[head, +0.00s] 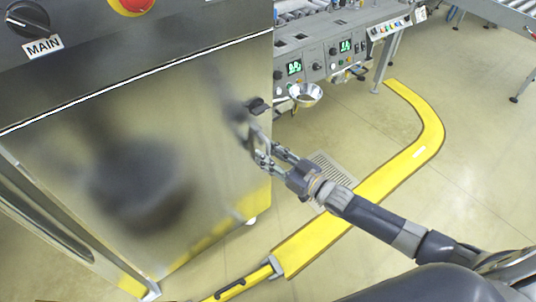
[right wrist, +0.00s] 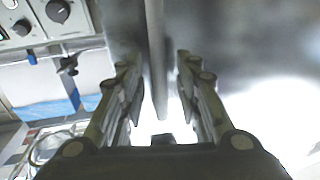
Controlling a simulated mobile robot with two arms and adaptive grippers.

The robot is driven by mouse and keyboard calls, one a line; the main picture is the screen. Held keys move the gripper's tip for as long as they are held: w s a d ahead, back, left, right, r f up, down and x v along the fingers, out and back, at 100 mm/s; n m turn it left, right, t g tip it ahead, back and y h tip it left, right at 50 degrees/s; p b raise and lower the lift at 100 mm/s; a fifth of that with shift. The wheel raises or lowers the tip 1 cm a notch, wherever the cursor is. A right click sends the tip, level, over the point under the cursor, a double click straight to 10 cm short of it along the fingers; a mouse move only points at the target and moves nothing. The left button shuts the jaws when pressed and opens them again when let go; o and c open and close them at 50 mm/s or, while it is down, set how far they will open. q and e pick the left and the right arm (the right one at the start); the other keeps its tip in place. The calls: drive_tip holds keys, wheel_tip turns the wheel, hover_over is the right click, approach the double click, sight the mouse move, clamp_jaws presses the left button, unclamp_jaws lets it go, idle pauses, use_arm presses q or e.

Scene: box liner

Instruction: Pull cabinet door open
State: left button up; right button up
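The cabinet door (head: 185,130) is a large brushed-steel panel filling the left of the head view, with a yellow strip along its bottom. It looks closed, though its right edge is partly hidden. My right gripper (head: 259,150) is at the door's right edge. In the right wrist view its two fingers stand apart on either side of a vertical grey metal bar (right wrist: 157,60), with gaps beside it. I cannot tell whether this bar is the handle or the door's edge. My left gripper is out of view.
A black knob (head: 257,105) sticks out just above my right gripper. A control bench (head: 315,60) with green displays and a metal funnel (head: 305,94) stands behind. A yellow floor guard (head: 375,190) curves under my right arm. Open floor (head: 480,150) lies to the right.

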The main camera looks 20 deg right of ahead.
drive_tip(key=shift+w+a, duration=0.15)
drive_tip(key=shift+w, duration=0.15)
clamp_jaws()
